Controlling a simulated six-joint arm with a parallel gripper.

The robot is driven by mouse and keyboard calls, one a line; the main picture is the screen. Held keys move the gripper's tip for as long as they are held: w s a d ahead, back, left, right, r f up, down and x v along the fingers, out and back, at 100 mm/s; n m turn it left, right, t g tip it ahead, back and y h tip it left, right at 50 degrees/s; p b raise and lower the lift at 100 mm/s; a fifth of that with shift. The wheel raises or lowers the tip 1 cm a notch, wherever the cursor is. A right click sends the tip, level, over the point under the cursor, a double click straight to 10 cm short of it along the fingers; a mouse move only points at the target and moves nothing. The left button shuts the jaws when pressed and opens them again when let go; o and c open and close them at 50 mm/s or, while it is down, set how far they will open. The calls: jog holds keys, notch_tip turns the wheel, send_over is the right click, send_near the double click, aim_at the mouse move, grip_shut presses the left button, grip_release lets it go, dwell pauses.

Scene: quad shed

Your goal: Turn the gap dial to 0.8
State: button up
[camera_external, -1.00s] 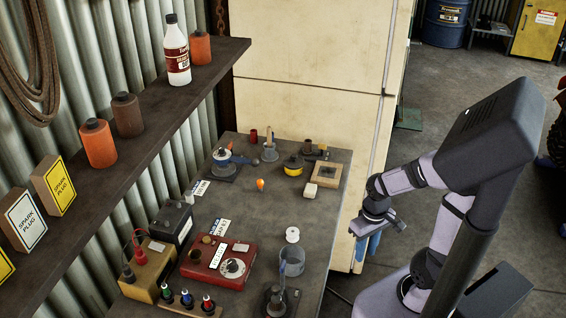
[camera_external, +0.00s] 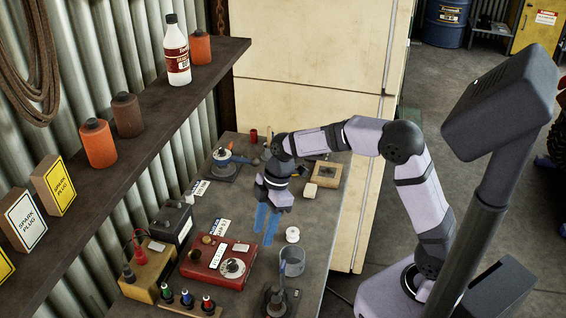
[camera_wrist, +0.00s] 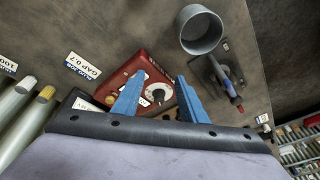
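A red box (camera_external: 215,262) sits on the bench and carries a round white dial (camera_external: 233,267) with a dark centre on its front right. In the wrist view the red box (camera_wrist: 146,80) shows between the fingers, with the dial (camera_wrist: 158,97) and its knob. The dial's markings are too small to read. A white card reading GAP 0.7 (camera_wrist: 83,67) lies beside the box. My gripper (camera_external: 264,229) is open, with blue fingers pointing down, empty and above the bench behind and to the right of the box. The fingers (camera_wrist: 160,78) partly cover the box in the wrist view.
A yellow box (camera_external: 150,268) with leads and a black battery (camera_external: 173,222) are to the left. A shelf (camera_external: 150,100) overhangs the left side.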

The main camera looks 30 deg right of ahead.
aim_at(232, 261)
jog(key=a+r+n, duration=0.2)
jog(key=a+n, duration=0.2)
jog(key=a, duration=0.4)
jog(key=shift+g+y, duration=0.3)
jog(key=shift+d+p+x, duration=0.15)
jog(key=shift+p+x, duration=0.7)
jog(key=shift+x, duration=1)
jog(key=shift+d+p+x, duration=0.1)
jog(key=shift+p+x, duration=0.7)
jog(key=shift+x, duration=1.05)
grip_shut()
